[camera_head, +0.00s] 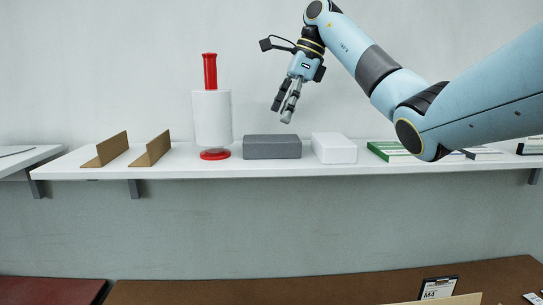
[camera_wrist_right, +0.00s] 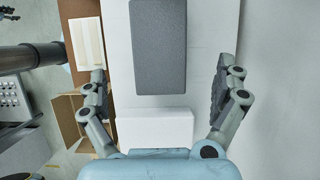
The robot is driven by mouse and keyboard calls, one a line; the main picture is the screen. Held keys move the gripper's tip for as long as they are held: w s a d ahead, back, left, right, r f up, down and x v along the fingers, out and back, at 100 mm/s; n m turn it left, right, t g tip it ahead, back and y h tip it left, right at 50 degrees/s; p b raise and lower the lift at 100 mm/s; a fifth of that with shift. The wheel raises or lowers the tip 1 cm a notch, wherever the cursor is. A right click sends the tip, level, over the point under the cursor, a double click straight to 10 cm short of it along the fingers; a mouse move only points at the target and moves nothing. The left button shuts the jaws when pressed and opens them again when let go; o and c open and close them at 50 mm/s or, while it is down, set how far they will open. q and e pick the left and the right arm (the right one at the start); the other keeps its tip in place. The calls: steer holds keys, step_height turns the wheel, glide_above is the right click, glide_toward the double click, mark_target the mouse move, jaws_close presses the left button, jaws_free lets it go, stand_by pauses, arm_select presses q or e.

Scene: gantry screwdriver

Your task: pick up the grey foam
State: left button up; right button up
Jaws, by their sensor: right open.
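The grey foam (camera_head: 272,147) is a dark grey rectangular block lying on the white wall shelf (camera_head: 300,169). In the right wrist view the grey foam (camera_wrist_right: 158,45) lies ahead, between the lines of the fingers. My right gripper (camera_head: 285,110) hangs above the shelf, higher than the foam and slightly to its right, pointing down. In the right wrist view my right gripper (camera_wrist_right: 160,88) is wide open with nothing between its fingers. A gap shows between the fingers and the foam. My left gripper is not in view.
A white block (camera_head: 334,148) sits just right of the foam. A white cylinder with red handle and base (camera_head: 212,120) stands to its left. Two brown angled pieces (camera_head: 105,149) are farther left. Green-and-white boxes (camera_head: 390,152) lie right. A brown surface (camera_head: 320,290) is below.

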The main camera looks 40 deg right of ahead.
mark_target(272, 138)
steer(key=shift+b+x, duration=0.45)
steer(key=shift+x, duration=0.8)
steer(key=shift+w+f+b, duration=0.2)
steer(key=shift+f+b, duration=0.1)
steer(key=shift+f, duration=0.25)
steer(key=p+x, duration=0.2)
steer(key=x, duration=0.1)
steer(key=shift+s+a, duration=0.1)
steer(key=shift+a, duration=0.15)
steer(key=shift+f, duration=0.15)
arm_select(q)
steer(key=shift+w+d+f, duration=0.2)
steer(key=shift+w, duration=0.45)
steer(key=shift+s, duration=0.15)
arm_select(e)
steer(key=c, duration=0.8)
